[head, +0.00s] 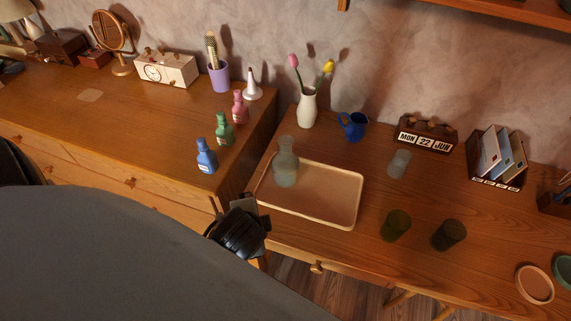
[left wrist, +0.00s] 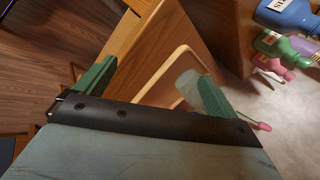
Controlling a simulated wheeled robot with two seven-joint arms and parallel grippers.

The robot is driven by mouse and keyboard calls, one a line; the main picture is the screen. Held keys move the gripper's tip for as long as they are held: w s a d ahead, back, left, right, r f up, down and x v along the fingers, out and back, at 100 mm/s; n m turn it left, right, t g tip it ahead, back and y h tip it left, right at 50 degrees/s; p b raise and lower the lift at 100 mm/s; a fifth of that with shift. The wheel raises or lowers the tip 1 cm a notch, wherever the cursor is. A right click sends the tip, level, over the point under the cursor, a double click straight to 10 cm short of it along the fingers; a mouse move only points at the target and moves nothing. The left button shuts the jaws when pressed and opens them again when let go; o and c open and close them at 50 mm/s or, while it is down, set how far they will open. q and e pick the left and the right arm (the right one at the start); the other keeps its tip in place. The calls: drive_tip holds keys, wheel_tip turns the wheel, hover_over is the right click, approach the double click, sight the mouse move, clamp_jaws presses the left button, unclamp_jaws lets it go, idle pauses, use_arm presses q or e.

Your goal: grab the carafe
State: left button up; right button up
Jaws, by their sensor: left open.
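The carafe (head: 286,165) is a pale, see-through glass vessel with a narrow neck. It stands upright on the left part of a tan tray (head: 338,222) on the lower desk. My left gripper (head: 245,212) is in front of and to the left of the tray in the head view, apart from the carafe. In the left wrist view its green fingers (left wrist: 157,70) are spread wide with nothing held between them. The carafe (left wrist: 187,84) shows there partly behind the right-hand finger. My right gripper is not in view.
Blue (head: 206,156), green (head: 223,130) and pink (head: 240,107) bottles stand on the higher dresser to the left. A white vase (head: 307,108) and blue jug (head: 353,127) stand behind the tray. Tumblers (head: 396,225) stand to its right. The dresser's side edge rises left of the tray.

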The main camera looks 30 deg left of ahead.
use_arm(q)
drive_tip(key=w+m+t+y, duration=0.25)
drive_tip(key=w+m, duration=0.25)
drive_tip(key=m, duration=0.3)
drive_tip(key=m+t+y, duration=0.2)
drive_tip(key=m+t, duration=0.1)
drive_tip(key=m, duration=0.8)
approach(287, 168)
drive_tip(key=shift+m, duration=0.3)
drive_tip(key=b+x, duration=0.1)
drive_tip(key=x, duration=0.7)
drive_tip(key=shift+w+a, duration=0.1)
drive_tip(key=b+x, duration=0.1)
drive_tip(key=x, duration=0.4)
drive_tip(key=shift+a+f+b, duration=0.15)
drive_tip(key=shift+b, duration=0.2)
drive_tip(key=c, duration=1.3)
drive_tip(key=shift+c, duration=1)
